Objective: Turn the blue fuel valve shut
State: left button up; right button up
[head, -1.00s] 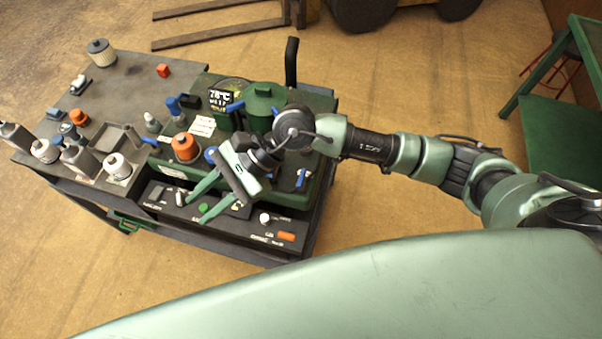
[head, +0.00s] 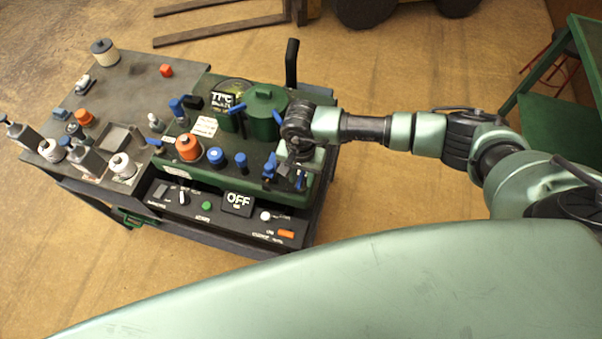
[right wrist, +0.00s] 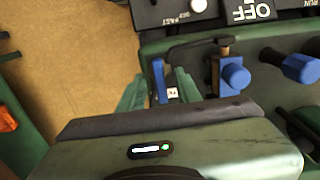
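The blue lever (right wrist: 158,78) that I take for the fuel valve stands near the right front corner of the green machine (head: 325,165). In the right wrist view it points upright in the picture, beside a small white label. My right gripper (right wrist: 158,95) is open, with one green finger on each side of the lever. I see a gap on both sides, so it does not look gripped. In the head view my right gripper (head: 288,180) points down over this corner, and my wrist partly hides it and the lever. My left gripper is not in view.
A blue knob (right wrist: 236,76) stands close right of the fingers in the right wrist view, with another (right wrist: 301,68) beyond. The black control panel with the OFF display (head: 238,203) lies along the front. An orange cap (head: 189,148) and a green tank (head: 265,112) rise nearby.

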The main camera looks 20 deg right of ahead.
jog(key=shift+f, duration=0.25)
jog(key=shift+c, duration=0.3)
grip_shut()
